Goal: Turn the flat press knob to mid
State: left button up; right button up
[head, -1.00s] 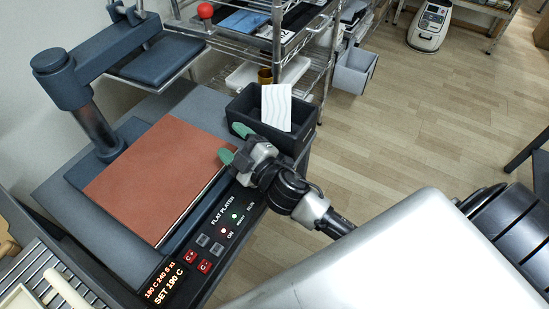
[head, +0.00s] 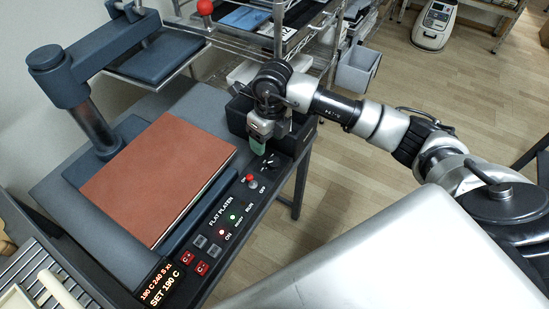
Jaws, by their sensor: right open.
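The flat press has a rust-red platen pad (head: 158,178) and a dark control strip labelled FLAT PLATEN. A small dark knob (head: 271,161) shows at the far right end of the strip; its setting is too small to read. My right gripper (head: 262,146) points down just behind that knob, green fingertips close to the strip's end. It is open and holds nothing visible; I cannot tell whether it touches the knob. My left gripper is not in view.
A red-topped switch (head: 251,180) and red buttons (head: 201,268) sit along the strip. A display (head: 160,286) reads SET 190 C. A black bin (head: 238,112) stands behind the gripper. Wire shelving (head: 305,40) rises behind, and open wooden floor lies right.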

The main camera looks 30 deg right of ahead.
aim_at(274, 161)
jog(key=shift+h, duration=0.5)
jog(key=f, duration=0.3)
jog(key=d+f, duration=0.1)
jog(key=f, duration=0.6)
jog(key=shift+w+d+f, duration=0.1)
jog(key=shift+d+f, duration=0.1)
jog(key=shift+d, duration=0.2)
jog(key=c, duration=0.9)
